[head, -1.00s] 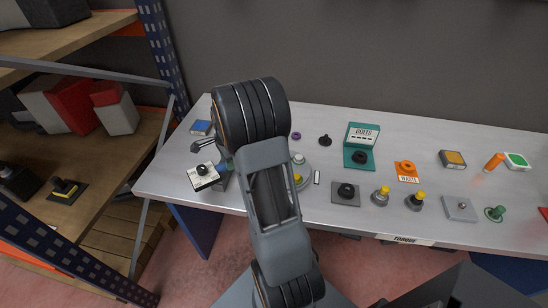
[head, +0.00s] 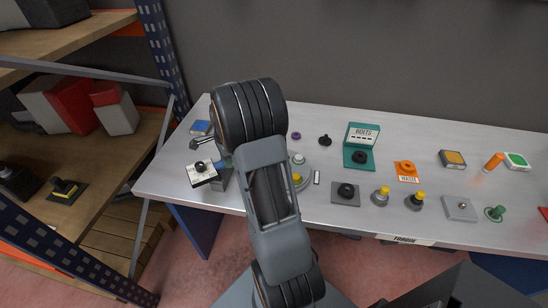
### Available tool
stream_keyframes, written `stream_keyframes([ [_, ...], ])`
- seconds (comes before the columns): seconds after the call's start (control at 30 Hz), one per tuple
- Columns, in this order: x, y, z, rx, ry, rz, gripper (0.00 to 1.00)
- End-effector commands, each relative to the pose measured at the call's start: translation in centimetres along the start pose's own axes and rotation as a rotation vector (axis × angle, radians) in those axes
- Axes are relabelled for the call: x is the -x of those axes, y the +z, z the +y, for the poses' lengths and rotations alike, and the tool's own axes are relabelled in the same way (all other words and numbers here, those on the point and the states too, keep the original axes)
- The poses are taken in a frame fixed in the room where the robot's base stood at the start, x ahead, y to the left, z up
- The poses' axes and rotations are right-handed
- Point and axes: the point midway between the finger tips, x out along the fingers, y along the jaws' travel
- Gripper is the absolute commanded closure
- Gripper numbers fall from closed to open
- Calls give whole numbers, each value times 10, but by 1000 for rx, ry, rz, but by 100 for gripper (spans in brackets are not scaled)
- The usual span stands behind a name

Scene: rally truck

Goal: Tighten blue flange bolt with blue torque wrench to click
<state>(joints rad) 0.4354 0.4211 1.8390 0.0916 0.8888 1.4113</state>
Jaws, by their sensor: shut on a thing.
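My gripper (head: 201,144) shows as dark grey parts left of my arm, above the left end of the bench. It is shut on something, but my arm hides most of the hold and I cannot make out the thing. No blue torque wrench can be told apart. A round grey flange (head: 308,181) sits on the bench just right of my arm, partly behind it. A yellow bolt (head: 296,177) and a pale one (head: 298,159) show on it. No blue bolt is visible there; part of the flange is hidden.
The bench (head: 440,140) holds a blue pad (head: 202,127) at left, a green bolts stand (head: 361,136), an orange holder (head: 405,170), yellow-topped sockets (head: 382,194) and an orange handle (head: 494,162). A shelf rack (head: 150,90) stands left. The bench's back strip is mostly clear.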

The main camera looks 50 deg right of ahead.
Motion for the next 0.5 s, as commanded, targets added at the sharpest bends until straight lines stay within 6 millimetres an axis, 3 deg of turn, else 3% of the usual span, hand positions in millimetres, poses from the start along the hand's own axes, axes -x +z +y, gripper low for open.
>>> stream_keyframes([
  [0.5,1,-1,-8,-42,-7,1,100],
])
